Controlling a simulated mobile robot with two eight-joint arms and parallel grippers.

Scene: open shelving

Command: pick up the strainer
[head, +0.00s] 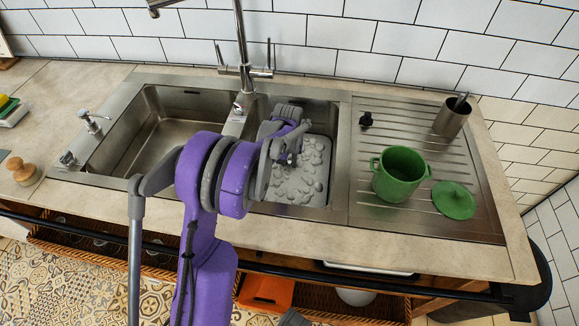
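I cannot make out a strainer for certain. A small black piece with a knob (366,120) stands on the drainboard right of the sink; it may be a sink strainer or stopper, but it is too small to tell. My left arm, purple and grey, reaches up from the bottom over the sink. My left gripper (287,158) is over the right basin (318,190), well left of the black piece. Its fingers are small and partly hidden by the arm, so their opening does not show. My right gripper is not in view.
The right basin holds a grey, bumpy layer; the left basin (165,125) looks empty. A tall faucet (243,70) rises behind them. A green pot (400,172), its green lid (453,200) and a metal cup (452,117) stand on the drainboard (365,195).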

